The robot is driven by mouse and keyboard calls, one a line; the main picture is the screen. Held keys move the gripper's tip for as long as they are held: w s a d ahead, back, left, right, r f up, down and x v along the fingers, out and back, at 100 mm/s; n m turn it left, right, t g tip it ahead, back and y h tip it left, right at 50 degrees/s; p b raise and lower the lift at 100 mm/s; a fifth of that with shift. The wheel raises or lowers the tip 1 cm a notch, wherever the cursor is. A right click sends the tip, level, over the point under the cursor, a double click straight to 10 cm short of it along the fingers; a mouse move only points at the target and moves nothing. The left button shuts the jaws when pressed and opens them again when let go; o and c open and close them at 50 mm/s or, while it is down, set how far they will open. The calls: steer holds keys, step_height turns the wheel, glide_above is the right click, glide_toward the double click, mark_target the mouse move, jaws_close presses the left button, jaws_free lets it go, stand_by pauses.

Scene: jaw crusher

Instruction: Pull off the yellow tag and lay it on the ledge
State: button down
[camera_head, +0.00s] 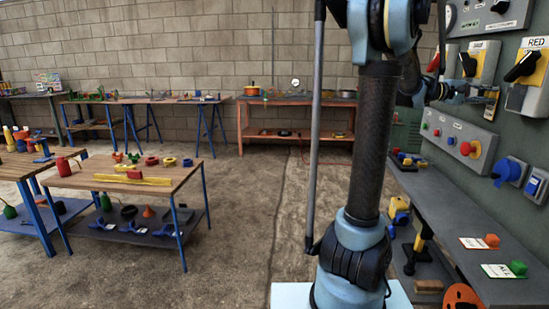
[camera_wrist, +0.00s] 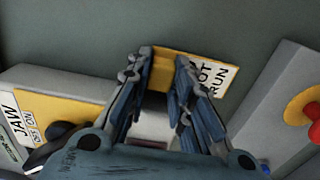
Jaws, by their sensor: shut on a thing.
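In the wrist view, my gripper (camera_wrist: 165,62) is closed on the yellow tag (camera_wrist: 173,64), whose yellow end lies between the fingertips. Its white label (camera_wrist: 214,78) sticks out to the right and reads "...OT RUN"; the fingers hide the rest. I cannot tell whether the tag still touches its mount. In the head view, my gripper (camera_head: 484,92) is at the right, in front of the green panel and below the switch boxes. The grey ledge (camera_head: 448,215) runs along the panel's foot, below my gripper.
On the ledge lie a red tag (camera_head: 480,242) and a green tag (camera_head: 505,270) with white labels. The panel carries a box with a red button (camera_head: 468,149), a blue socket (camera_head: 508,171) and a "RED" switch (camera_head: 524,68). The ledge's middle is clear.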

steer(key=shift+w+a, duration=0.15)
steer(key=shift+a, duration=1.2)
steer(key=shift+w+a, duration=0.15)
steer(key=shift+a, duration=1.15)
steer(key=shift+a, duration=0.1)
steer(key=w+a+f+n+t+y, duration=0.1)
steer(key=w+a+f+n+t, duration=0.3)
steer(key=w, duration=0.6)
steer(key=w+a+f+n+t+y, duration=0.2)
steer(key=w+a+f+t, duration=0.4)
steer(key=w, duration=0.4)
steer(key=w+a+f+n+t+y, duration=0.1)
steer(key=w+a+f+n+t, duration=0.2)
steer(key=w+a+f, duration=0.45)
steer(key=w+a+f+n+t+y, duration=0.2)
steer(key=w+a+f+n+y, duration=0.1)
steer(key=a, duration=0.7)
steer(key=w+a+f+n+t+y, duration=0.2)
steer(key=w+a+f+y, duration=0.4)
steer(key=a, duration=0.5)
steer(key=w+a+f+n+t+y, duration=0.2)
steer(key=w+a+f+n+y, duration=0.3)
steer(key=a, duration=0.5)
steer(key=shift+a+f+t, duration=0.3)
steer(key=shift+a+f, duration=0.1)
steer(key=shift+f, duration=0.25)
steer(key=shift+w, duration=0.1)
